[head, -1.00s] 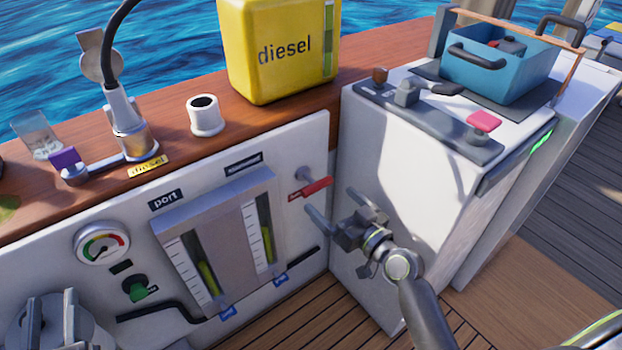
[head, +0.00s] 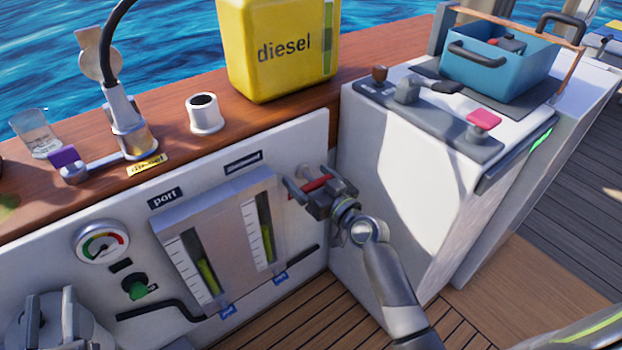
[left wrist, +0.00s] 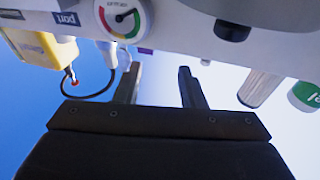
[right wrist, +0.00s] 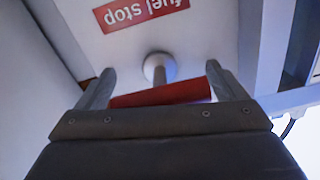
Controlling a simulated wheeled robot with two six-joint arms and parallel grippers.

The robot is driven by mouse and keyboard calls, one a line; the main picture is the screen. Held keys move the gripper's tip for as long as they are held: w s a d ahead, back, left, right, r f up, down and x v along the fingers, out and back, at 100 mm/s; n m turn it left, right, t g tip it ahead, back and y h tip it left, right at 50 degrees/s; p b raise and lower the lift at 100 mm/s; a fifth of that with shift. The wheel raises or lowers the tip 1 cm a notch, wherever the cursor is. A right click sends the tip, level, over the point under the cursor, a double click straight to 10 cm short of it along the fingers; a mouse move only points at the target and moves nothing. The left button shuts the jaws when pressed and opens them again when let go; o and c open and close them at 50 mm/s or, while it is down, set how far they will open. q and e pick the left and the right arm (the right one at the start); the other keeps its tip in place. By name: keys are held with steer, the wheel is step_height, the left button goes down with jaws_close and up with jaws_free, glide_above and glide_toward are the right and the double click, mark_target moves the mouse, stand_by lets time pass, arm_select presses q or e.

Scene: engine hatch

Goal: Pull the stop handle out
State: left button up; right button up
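The stop handle is a red bar (head: 315,184) on a pale stem, on the white panel near its right corner. In the right wrist view the red bar (right wrist: 160,94) lies between my fingers, with the stem (right wrist: 158,68) behind it and a red "fuel stop" label (right wrist: 140,12) on the panel. My right gripper (head: 308,179) is at the handle with its fingers spread, one near each end of the bar; I cannot tell whether they touch it. My left gripper (head: 51,298) is at the lower left, empty, its fingers apart (left wrist: 160,72).
Left of the handle are the sight-gauge plate (head: 225,225), a round dial (head: 102,243) and a green knob (head: 135,285). A white cabinet (head: 400,190) stands close on the right.

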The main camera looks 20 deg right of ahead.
steer(key=c, duration=0.8)
steer(key=shift+s+d+f, duration=0.1)
steer(key=shift+s, duration=0.15)
arm_select(q)
step_height(320, 180, up, 2)
steer(key=shift+t, duration=0.7)
arm_select(e)
steer(key=v, duration=0.4)
steer(key=shift+s+f, duration=0.1)
steer(key=o, duration=1)
steer(key=shift+c, duration=0.2)
steer(key=shift+o, duration=0.7)
steer(key=shift+s+d, duration=0.15)
steer(key=shift+s, duration=0.05)
arm_select(q)
steer(key=shift+s+d+r, duration=0.1)
steer(key=shift+s+d, duration=0.05)
